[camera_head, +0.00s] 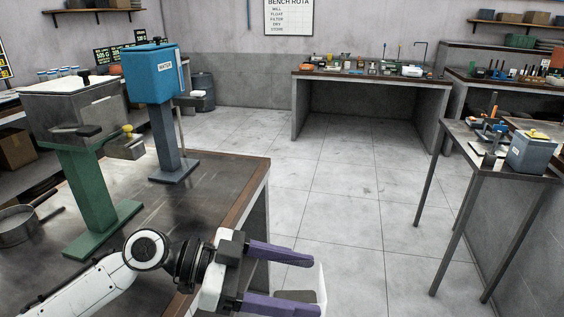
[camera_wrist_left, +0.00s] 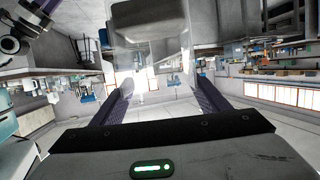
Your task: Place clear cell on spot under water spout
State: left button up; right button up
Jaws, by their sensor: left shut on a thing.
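The clear cell (camera_head: 314,278) is a see-through box with a grey block inside. My left gripper (camera_head: 290,280), with purple fingers, is shut on it, off the front right edge of the near bench. In the left wrist view the clear cell (camera_wrist_left: 150,62) is between the two fingers (camera_wrist_left: 160,97). The blue water dispenser (camera_head: 150,76), labelled WATER, stands on a grey-blue post on the bench, behind and left of the gripper. Its spout (camera_head: 190,101) sticks out to the right. The post's base plate (camera_head: 172,173) lies on the bench; no marked spot is clear. My right gripper does not show.
A green stand (camera_head: 73,196) with a grey hopper-like box and a yellow knob is left of the dispenser. A round pan (camera_head: 14,226) lies at the left. The bench top (camera_head: 225,185) is bare right of the dispenser. A side table (camera_head: 500,165) stands apart at right.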

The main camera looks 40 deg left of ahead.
aim_at(213, 176)
jog(key=u, duration=0.35)
jog(key=i, duration=1.2)
jog(key=u, duration=1.4)
jog(key=i, duration=0.8)
jog(key=u, duration=0.1)
